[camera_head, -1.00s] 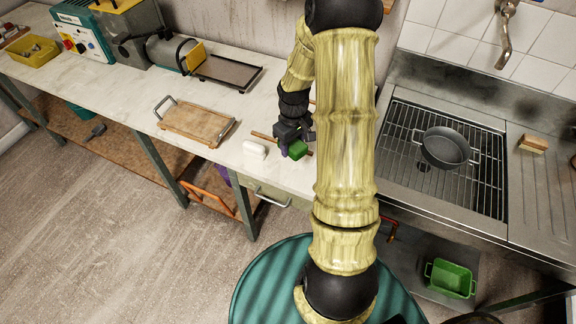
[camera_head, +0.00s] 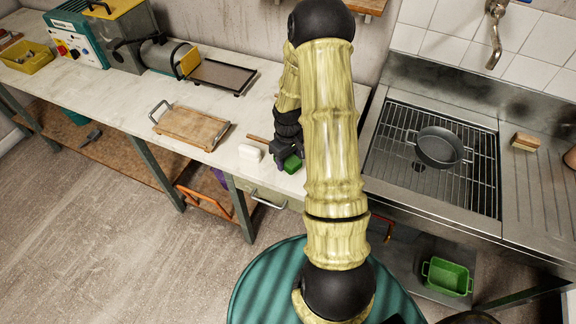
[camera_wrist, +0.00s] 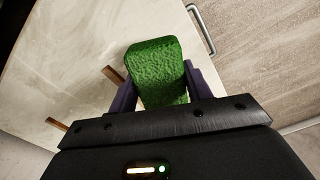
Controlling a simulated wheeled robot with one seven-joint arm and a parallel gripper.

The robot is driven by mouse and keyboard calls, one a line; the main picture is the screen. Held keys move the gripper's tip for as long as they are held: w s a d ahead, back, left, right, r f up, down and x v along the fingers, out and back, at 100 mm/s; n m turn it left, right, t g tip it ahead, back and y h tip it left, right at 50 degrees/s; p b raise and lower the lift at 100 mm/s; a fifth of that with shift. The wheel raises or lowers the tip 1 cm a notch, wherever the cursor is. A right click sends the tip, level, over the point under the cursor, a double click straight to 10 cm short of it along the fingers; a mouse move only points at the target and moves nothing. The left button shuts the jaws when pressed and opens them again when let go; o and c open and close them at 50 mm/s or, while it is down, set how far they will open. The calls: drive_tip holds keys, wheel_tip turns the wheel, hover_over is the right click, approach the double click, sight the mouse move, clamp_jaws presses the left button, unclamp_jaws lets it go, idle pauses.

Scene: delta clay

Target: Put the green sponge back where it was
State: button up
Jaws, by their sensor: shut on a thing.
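The green sponge (camera_head: 292,164) is at the end of my arm, over the right part of the white worktop near its front edge. In the wrist view the sponge (camera_wrist: 157,72) sits between the two dark purple fingers. My gripper (camera_head: 283,155) is shut on it; the gripper also shows in the wrist view (camera_wrist: 158,92). I cannot tell whether the sponge touches the worktop. My arm hides part of the worktop behind and to the right of it.
A white block (camera_head: 250,152) stands just left of the gripper. A thin wooden stick (camera_head: 258,139) lies behind it. A wooden tray (camera_head: 190,127) with metal handles is farther left.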

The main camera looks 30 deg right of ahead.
sight(288, 166)
drive_tip(key=shift+f, duration=2.1)
drive_tip(key=shift+f, duration=0.2)
drive_tip(key=o, duration=0.9)
drive_tip(key=shift+o, duration=0.2)
drive_tip(key=shift+r, duration=0.1)
wheel_tip(288, 166, up, 11)
drive_tip(key=shift+w+r+b, duration=0.15)
drive_tip(key=shift+b, duration=0.25)
drive_tip(key=shift+a+r, duration=0.15)
drive_tip(key=shift+r, duration=0.3)
